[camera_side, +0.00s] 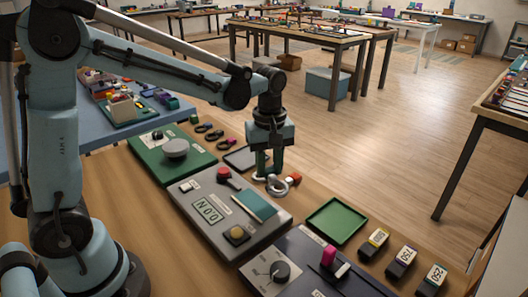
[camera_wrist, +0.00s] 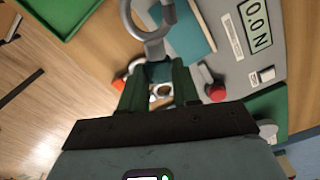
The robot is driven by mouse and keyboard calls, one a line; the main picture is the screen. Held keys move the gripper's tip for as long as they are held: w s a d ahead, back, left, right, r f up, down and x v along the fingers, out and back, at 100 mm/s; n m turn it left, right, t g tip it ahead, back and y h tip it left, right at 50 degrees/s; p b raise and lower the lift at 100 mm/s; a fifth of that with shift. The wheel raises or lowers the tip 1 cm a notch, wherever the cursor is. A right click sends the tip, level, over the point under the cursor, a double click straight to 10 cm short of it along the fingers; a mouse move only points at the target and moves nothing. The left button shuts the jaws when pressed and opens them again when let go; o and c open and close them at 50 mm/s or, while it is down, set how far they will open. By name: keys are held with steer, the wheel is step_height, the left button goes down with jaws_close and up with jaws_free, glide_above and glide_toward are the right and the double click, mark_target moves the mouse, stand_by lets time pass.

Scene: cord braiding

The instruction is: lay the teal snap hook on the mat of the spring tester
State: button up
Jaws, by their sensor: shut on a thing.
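My gripper (camera_side: 268,172) is shut on the teal snap hook and points down beside the spring tester's far right edge. The hook's silver ring (camera_side: 277,185) shows below the fingers. In the wrist view the fingers (camera_wrist: 159,88) close on a blue-grey part, the large silver ring (camera_wrist: 130,12) sticks out above, and a small eye (camera_wrist: 160,99) shows between them. The grey spring tester (camera_side: 190,200) has a readout and a flat teal mat (camera_side: 255,205); the mat also shows in the wrist view (camera_wrist: 195,40), partly behind the ring. The hook's height above the surface is hard to tell.
A red knob (camera_side: 223,173) stands on the tester near my gripper. A small red piece (camera_side: 293,178) lies to its right. Other snap hooks (camera_side: 214,135) lie beyond the green device (camera_side: 150,158). A green tray (camera_side: 336,221) stands on the right.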

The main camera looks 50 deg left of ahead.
mark_target(248, 195)
steer(key=s+a+n, duration=0.1)
steer(key=a+n, duration=0.1)
steer(key=s+a+n, duration=0.1)
steer(key=s+n, duration=0.1)
steer(key=shift+a+f, duration=0.35)
steer(key=shift+f, duration=0.05)
steer(key=shift+s+a+f+n, duration=0.15)
steer(key=shift+a+f+n, duration=0.05)
steer(key=shift+n, duration=0.3)
steer(key=shift+f, duration=2.6)
steer(key=shift+f, duration=0.25)
steer(key=o, duration=1.1)
step_height(248, 195, up, 11)
